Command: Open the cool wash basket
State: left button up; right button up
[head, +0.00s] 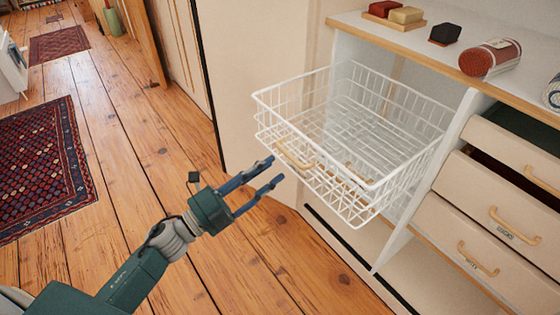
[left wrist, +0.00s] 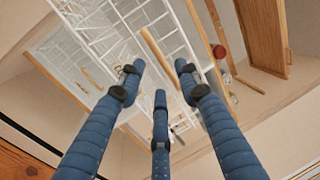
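A white wire basket (head: 400,98) stands pulled out of the white cabinet, with a pale wooden handle (head: 296,155) on its front. A second wooden handle (head: 358,175) shows through the wires lower down; I cannot tell clearly which basket it belongs to, and no cool wash label is readable. My left gripper (head: 276,169) is open and empty, just in front of and slightly below the front handle, apart from it. In the left wrist view its spread blue fingers (left wrist: 160,76) point towards the wires and a wooden handle (left wrist: 158,52). My right gripper is out of view.
Drawers with wooden handles (head: 500,225) stand at the right, the top one partly open. The plank floor (head: 150,200) at left is clear beside a rug (head: 42,165).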

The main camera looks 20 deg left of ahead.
pick_arm(q)
jog(key=v, duration=0.6)
jog(key=shift+s+a, duration=0.25)
jog(key=shift+s, duration=0.05)
jog(key=shift+f, duration=0.1)
